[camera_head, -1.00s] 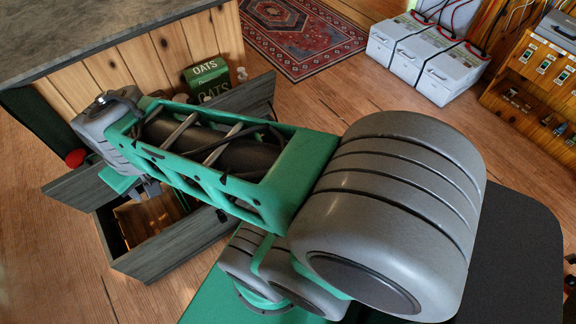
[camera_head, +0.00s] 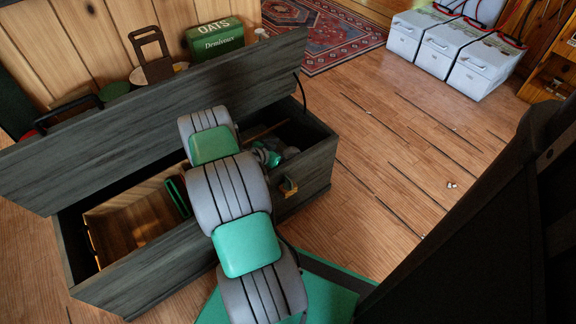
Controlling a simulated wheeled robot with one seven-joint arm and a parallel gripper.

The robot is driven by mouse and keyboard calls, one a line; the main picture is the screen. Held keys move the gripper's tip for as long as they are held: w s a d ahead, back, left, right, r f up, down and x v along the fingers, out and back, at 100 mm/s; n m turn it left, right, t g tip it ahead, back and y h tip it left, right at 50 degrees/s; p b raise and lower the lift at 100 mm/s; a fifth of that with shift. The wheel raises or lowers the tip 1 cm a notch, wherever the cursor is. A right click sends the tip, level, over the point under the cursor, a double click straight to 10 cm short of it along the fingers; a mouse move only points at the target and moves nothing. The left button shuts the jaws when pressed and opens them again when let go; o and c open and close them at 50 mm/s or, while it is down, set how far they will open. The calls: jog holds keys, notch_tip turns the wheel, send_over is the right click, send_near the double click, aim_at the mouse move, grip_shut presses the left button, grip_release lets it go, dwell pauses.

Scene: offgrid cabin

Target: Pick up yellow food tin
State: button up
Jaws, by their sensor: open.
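I cannot make out a yellow food tin in the head view. My arm's grey and green links reach over the open dark wooden chest (camera_head: 165,262) and block part of its inside. I cannot make out my gripper or its fingertips. Small green and grey shapes show inside the chest just right of my arm, too partly covered to identify. A small orange-yellow patch (camera_head: 288,187) shows at the chest's front right; I cannot tell what it is.
A wooden tray (camera_head: 130,225) lies in the chest's left part. The raised lid (camera_head: 150,115) stands along the back. A green oats box (camera_head: 215,38) is behind it. White battery boxes (camera_head: 450,50) stand far right. The floor (camera_head: 400,170) right of the chest is mostly clear.

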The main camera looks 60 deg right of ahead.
jog(key=f, duration=0.1)
jog(key=f+b, duration=0.1)
jog(key=f, duration=0.1)
jog(key=d+f, duration=0.1)
jog(key=f, duration=0.1)
jog(key=shift+s+b, duration=0.3)
jog(key=shift+b, duration=0.1)
jog(key=b+x, duration=0.2)
jog(key=x, duration=0.3)
jog(key=shift+d+f+b, duration=0.1)
jog(key=shift+f+b, duration=0.2)
jog(key=shift+b, duration=0.05)
jog(key=shift+s+d+f, duration=0.1)
jog(key=shift+s+d, duration=0.05)
jog(key=shift+d, duration=0.3)
jog(key=c, duration=1.8)
jog(key=shift+c, duration=0.4)
jog(key=shift+r, duration=0.2)
